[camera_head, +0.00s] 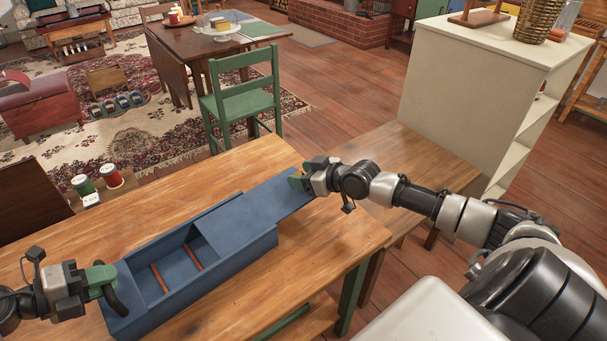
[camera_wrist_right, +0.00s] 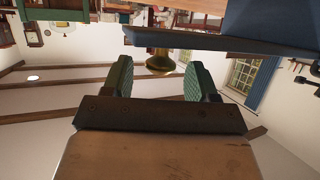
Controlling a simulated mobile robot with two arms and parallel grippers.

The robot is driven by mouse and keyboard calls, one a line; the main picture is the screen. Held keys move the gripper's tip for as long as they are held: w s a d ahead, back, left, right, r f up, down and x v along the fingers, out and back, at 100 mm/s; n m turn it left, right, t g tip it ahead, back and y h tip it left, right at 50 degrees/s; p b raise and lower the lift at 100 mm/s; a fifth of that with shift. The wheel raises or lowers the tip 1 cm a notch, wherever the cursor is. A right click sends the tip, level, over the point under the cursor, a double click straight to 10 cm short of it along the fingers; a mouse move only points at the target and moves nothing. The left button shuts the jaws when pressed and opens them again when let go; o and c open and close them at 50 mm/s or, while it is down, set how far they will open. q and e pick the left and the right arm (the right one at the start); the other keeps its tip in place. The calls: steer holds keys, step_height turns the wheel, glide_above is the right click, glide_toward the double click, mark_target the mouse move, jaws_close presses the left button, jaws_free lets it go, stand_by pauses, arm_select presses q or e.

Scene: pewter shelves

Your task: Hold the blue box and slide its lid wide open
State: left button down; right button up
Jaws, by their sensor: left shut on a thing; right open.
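The blue box (camera_head: 205,293) stands on the wooden table in the head view. Its lid (camera_head: 250,210) is slid to the right, far past the box's right end. The left part of the inside is uncovered and shows two reddish-brown strips. My left gripper (camera_head: 108,284) is shut on the left end of the box. My right gripper (camera_head: 298,181) is at the lid's far right end, with its fingers open.
The wooden table (camera_head: 225,170) has free room behind and in front of the box. A green chair (camera_head: 243,98) stands behind it. A cream shelf unit (camera_head: 465,85) stands at the right.

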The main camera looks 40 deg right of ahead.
steer(key=v, duration=1.2)
stand_by(0.4)
arm_select(q)
steer(key=c, duration=1)
jaws_free()
steer(key=v, duration=1.2)
